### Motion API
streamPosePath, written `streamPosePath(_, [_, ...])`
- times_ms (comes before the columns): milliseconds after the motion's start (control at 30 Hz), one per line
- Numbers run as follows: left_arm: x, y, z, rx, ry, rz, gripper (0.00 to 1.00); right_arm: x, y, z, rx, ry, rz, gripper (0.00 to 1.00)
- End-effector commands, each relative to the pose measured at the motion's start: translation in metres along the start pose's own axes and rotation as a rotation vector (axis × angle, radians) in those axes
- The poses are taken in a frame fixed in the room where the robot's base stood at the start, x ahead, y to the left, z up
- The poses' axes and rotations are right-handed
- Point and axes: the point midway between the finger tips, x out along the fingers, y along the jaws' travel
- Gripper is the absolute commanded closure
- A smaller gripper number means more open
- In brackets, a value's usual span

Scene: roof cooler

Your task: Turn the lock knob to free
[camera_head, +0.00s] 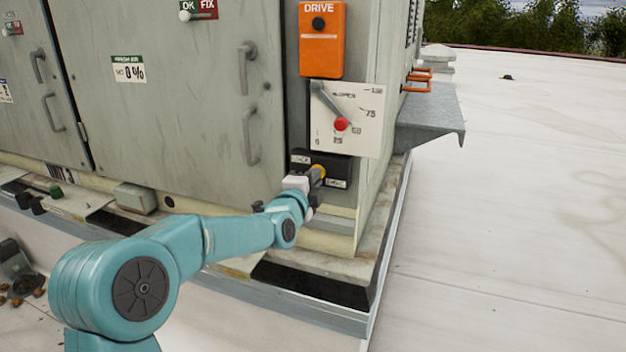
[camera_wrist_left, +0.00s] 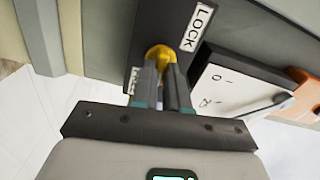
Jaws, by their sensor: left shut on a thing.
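The lock knob (camera_head: 318,171) is yellow and sits on a dark plate (camera_head: 338,163) low on the cooler's corner panel. In the left wrist view the yellow knob (camera_wrist_left: 159,54) is between my left fingertips, beside a white label reading LOCK (camera_wrist_left: 198,27). A second label on the plate's other side is too cut off to read. My left gripper (camera_head: 314,183) is shut on the knob; it also shows in the left wrist view (camera_wrist_left: 163,75). The fingers hide part of the knob, so I cannot tell its exact turn. My right gripper is not in view.
Just above is a white dial plate (camera_head: 358,135) with a grey lever (camera_head: 326,100) and a red knob (camera_head: 341,124). An orange DRIVE box (camera_head: 322,55) is higher up. A metal ledge (camera_head: 432,115) juts out at right. The roof (camera_head: 520,190) beyond is open.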

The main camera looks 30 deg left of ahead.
Motion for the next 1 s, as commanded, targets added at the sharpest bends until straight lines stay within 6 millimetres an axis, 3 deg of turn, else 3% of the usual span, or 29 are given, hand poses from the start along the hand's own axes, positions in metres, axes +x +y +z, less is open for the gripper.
streamPosePath(300, [0.0001,-0.0005,0.0005,0.113,-0.001,-0.003,1.0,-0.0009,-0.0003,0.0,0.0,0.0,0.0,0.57])
streamPosePath(833, [0.0001,-0.0007,0.0006,0.135,-0.001,-0.003,1.0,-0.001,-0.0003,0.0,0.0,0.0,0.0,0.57])
streamPosePath(867, [0.0001,-0.0007,0.0006,0.135,-0.001,-0.003,0.8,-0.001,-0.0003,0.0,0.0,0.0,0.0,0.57])
streamPosePath(900, [0.0001,-0.0008,0.0006,0.135,-0.001,-0.003,0.67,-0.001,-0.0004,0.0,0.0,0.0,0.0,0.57])
streamPosePath(933, [0.0001,-0.0007,0.0006,0.135,-0.001,-0.003,0.61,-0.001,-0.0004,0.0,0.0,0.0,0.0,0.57])
streamPosePath(1000, [0.0001,-0.0005,0.0005,0.134,-0.001,-0.003,0.61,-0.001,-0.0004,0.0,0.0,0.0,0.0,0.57])
